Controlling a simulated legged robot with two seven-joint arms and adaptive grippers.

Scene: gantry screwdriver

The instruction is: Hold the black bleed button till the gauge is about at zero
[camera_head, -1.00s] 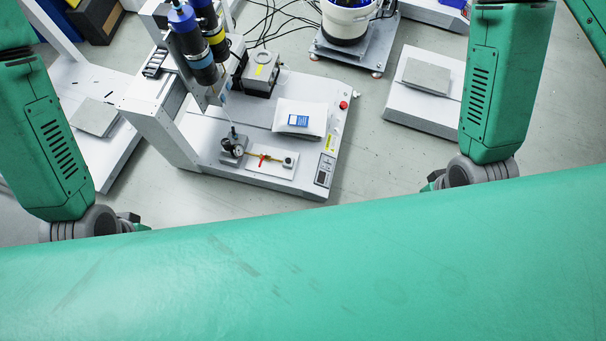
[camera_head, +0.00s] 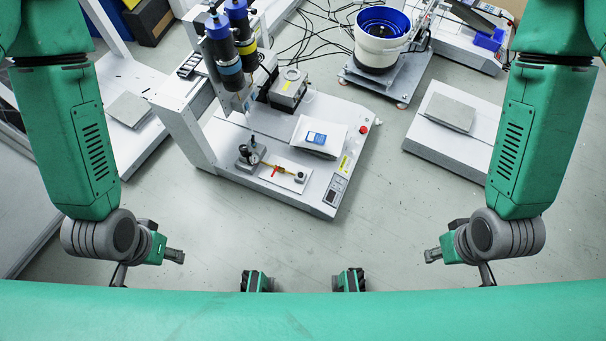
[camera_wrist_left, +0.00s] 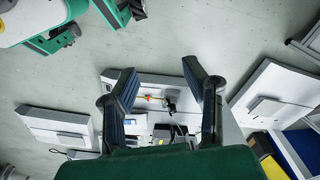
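A small round gauge (camera_head: 253,158) stands on a dark block on the white plate at the front of the gantry machine (camera_head: 210,158). Its needle is too small to read. A yellow line with a red part (camera_head: 275,170) runs from it to a small dark knob (camera_head: 300,177); I cannot tell whether this is the bleed button. My left gripper (camera_head: 257,281) is low in the head view, apart from the machine. In the left wrist view its two dark fingers (camera_wrist_left: 160,78) are wide apart and empty. My right gripper (camera_head: 348,280) is beside it, its fingers apart and empty.
A white packet with a blue label (camera_head: 316,138) and a red button (camera_head: 363,129) are on the machine base. Blue-topped screwdriver cylinders (camera_head: 225,50) stand above it. A white bowl feeder (camera_head: 380,40) is behind. Bare floor (camera_head: 290,235) lies between my grippers and the machine.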

